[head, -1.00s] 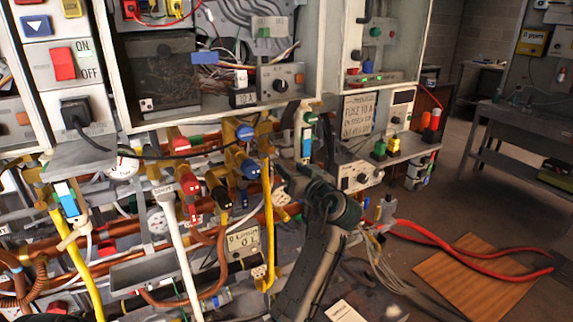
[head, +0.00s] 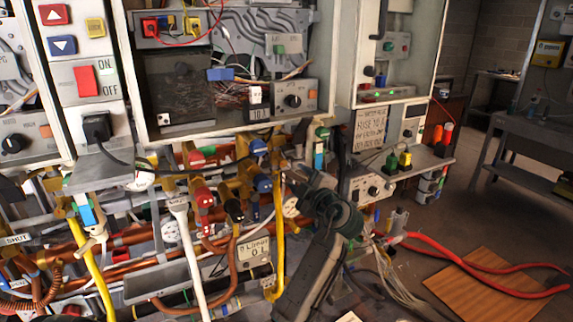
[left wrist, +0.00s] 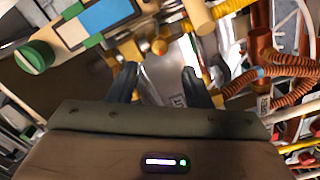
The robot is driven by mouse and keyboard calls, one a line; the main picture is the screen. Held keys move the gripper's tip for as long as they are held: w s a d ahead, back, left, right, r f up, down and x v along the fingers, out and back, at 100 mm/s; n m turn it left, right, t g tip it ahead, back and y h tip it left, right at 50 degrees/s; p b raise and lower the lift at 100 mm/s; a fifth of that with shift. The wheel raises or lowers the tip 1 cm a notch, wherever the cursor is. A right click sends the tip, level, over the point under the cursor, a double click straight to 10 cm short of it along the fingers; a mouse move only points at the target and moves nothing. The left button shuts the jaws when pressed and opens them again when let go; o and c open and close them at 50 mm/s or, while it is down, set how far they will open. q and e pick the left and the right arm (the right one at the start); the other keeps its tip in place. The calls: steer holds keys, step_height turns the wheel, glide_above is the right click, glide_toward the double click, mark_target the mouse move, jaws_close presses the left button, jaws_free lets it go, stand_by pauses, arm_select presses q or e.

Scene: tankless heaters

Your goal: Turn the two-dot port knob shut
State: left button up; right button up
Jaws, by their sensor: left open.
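Several valve knobs sit on the brass and copper pipework below the cabinet: a red one (head: 203,197), a blue one (head: 263,184) and a higher blue one (head: 258,147). Their dot marks are too small to read, so I cannot tell which is the two-dot port knob. My left gripper (head: 288,174) is at the pipework just right of the lower blue knob, partly hidden by its own wrist. In the left wrist view its fingers (left wrist: 160,82) are apart, with nothing seen held between them. A small orange round part (left wrist: 159,46) lies beyond the fingertips. My right gripper is not in view.
A green-capped, blue-banded part (head: 320,150) stands near my left gripper; in the left wrist view its green cap (left wrist: 38,56) is at upper left. A yellow pipe (head: 279,245) and a white pipe (head: 190,260) run down nearby. Red hoses (head: 465,262) lie on the right.

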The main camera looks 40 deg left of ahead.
mark_target(284, 165)
arm_select(q)
steer(key=p+x, duration=0.2)
steer(key=x, duration=0.5)
steer(key=shift+a+r+p, duration=0.15)
steer(key=shift+a+p, duration=0.05)
steer(key=shift+p, duration=0.1)
steer(key=shift+w+a, duration=0.25)
steer(key=shift+a, duration=0.15)
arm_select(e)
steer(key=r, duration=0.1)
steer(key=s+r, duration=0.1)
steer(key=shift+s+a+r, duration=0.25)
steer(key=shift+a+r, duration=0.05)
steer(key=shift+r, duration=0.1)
arm_select(q)
jaws_close()
steer(key=shift+f, duration=0.2)
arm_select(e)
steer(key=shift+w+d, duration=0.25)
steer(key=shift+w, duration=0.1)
